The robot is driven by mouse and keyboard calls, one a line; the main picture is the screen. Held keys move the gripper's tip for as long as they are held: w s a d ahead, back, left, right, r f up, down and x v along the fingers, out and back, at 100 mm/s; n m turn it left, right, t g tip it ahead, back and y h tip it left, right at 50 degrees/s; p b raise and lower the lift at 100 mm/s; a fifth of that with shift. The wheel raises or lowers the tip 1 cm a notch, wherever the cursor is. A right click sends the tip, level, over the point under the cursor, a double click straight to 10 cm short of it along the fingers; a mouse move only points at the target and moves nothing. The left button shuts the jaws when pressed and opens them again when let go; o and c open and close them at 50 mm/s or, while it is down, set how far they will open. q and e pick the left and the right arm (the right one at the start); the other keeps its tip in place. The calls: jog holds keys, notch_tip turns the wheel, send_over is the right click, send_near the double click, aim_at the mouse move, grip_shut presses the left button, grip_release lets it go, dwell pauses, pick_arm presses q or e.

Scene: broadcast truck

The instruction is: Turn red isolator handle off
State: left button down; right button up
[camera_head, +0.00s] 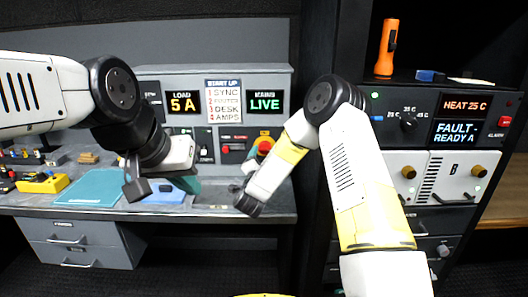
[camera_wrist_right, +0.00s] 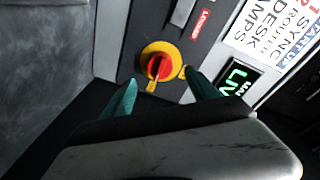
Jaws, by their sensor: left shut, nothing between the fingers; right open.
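The red isolator handle (camera_head: 264,147) sits on a yellow round plate on the grey panel, partly hidden by my right arm in the head view. In the right wrist view the red handle (camera_wrist_right: 158,68) shows whole on its yellow plate. My right gripper (camera_wrist_right: 161,95) is open, its two teal fingers apart on either side of the handle in that view, with nothing between them. Contact cannot be seen. My left gripper (camera_head: 188,184) is shut and empty over the desk, left of the handle.
The panel's mains display (camera_head: 265,103) reads LIVE and its load display (camera_head: 183,103) reads 5 A. A teal mat (camera_head: 92,188) and a yellow tool (camera_head: 42,183) lie on the desk. A rack with an orange torch (camera_head: 387,48) stands at right.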

aim_at(264, 151)
jog(key=w, duration=0.5)
jog(key=w+d, duration=0.1)
jog(key=w, duration=0.1)
jog(key=shift+w, duration=0.25)
jog(key=c, duration=1.4)
